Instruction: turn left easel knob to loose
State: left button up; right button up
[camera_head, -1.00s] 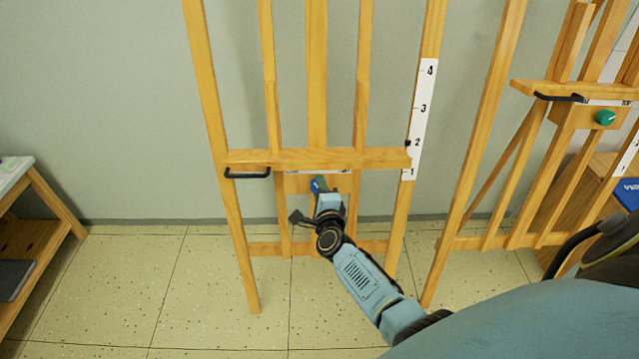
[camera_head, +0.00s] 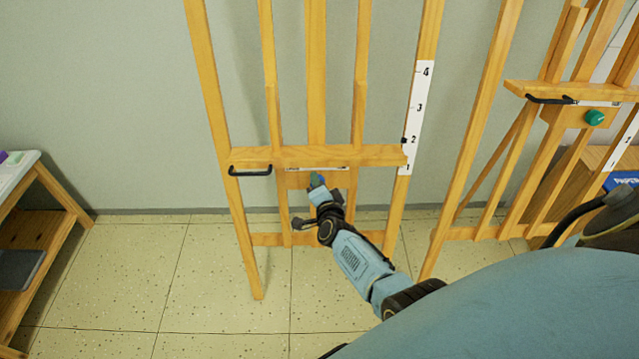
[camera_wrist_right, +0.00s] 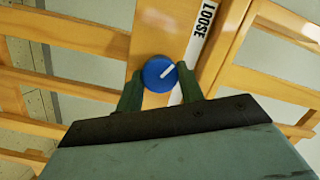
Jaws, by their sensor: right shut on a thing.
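The left easel (camera_head: 290,157) stands against the wall, with a ledge across it. Its blue round knob (camera_wrist_right: 158,74) sits on a wooden block below the ledge and has a white pointer line aimed up and right in the wrist view. A white strip (camera_wrist_right: 203,25) marked LOOSE lies up and right of the knob. My right gripper (camera_wrist_right: 160,84) has its two green fingers closed on the knob's sides; in the head view the gripper (camera_head: 318,183) largely hides the knob. My left gripper is not in view.
A black handle (camera_head: 250,172) hangs at the ledge's left end. A white number scale (camera_head: 416,115) runs up the right upright. Another easel (camera_head: 565,91) with a green knob (camera_head: 594,118) stands to the right. A small table (camera_head: 35,195) is at far left. Floor between is clear.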

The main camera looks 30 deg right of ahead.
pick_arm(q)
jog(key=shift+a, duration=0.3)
pick_arm(e)
jog(key=o, duration=1)
pick_arm(q)
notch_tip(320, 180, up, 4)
jog(key=p, duration=0.3)
jog(key=shift+p, duration=0.4)
pick_arm(e)
jog(key=v, duration=1.3)
jog(key=shift+s+r, duration=0.15)
jog(key=shift+s, duration=0.05)
